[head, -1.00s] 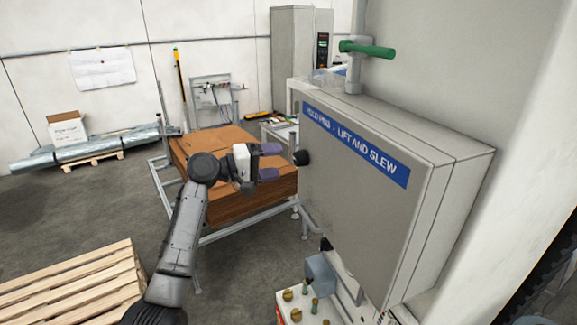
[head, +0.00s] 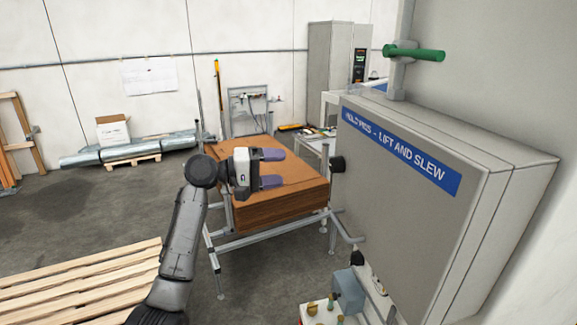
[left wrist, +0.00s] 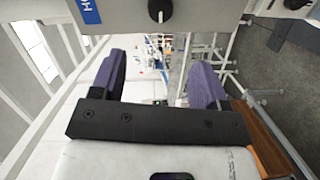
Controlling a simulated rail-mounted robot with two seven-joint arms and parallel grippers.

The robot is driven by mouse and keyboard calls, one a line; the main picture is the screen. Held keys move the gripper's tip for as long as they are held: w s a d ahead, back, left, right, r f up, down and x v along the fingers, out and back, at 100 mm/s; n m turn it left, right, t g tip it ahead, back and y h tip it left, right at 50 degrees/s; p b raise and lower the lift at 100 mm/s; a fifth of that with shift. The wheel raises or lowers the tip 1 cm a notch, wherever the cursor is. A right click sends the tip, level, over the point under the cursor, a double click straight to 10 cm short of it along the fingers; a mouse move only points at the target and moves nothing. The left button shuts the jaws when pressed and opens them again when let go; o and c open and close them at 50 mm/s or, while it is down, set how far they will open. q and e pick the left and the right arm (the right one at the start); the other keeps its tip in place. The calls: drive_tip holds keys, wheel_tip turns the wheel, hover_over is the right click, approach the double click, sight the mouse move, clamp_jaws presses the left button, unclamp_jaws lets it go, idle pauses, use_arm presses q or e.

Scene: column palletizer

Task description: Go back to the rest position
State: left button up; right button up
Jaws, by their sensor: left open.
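My left gripper (head: 272,168) is in the middle of the head view, with its two purple fingers spread and nothing between them. It is in front of the stack of brown sheets (head: 305,195) in the picture, left of the grey control cabinet (head: 400,215) and its black knob (head: 338,164). In the left wrist view the fingers (left wrist: 155,85) are also apart and empty, with the black knob (left wrist: 160,10) at the top, clear of the fingertips. My right gripper is in neither view.
A green-handled lever (head: 413,53) stands on top of the cabinet. A wooden pallet (head: 80,285) lies at the lower left. A box (head: 113,130) and wrapped rolls (head: 95,156) are by the back wall. The grey floor (head: 110,210) between is clear.

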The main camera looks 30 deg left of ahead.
use_arm(q)
drive_tip(key=s+d+m+t+y, duration=0.1)
drive_tip(key=s+m+t+y, duration=0.2)
drive_tip(key=s+m+y, duration=0.7)
drive_tip(key=s+d+f+g+y+p, duration=0.1)
drive_tip(key=s+d+f+g+p, duration=0.1)
drive_tip(key=s+f, duration=1)
drive_tip(key=s+d+f+n+g+y+p, duration=0.1)
drive_tip(key=s+d+f+g, duration=0.3)
drive_tip(key=s+f, duration=0.8)
drive_tip(key=s+d+f+g+p, duration=0.2)
drive_tip(key=s+d+f+g, duration=0.2)
drive_tip(key=s+f, duration=0.8)
wheel_tip(320, 180, down, 4)
drive_tip(key=shift+s+n+g+y+p, duration=0.2)
drive_tip(key=shift+n+g+y+p, duration=0.1)
drive_tip(key=shift+g+y+p, duration=0.15)
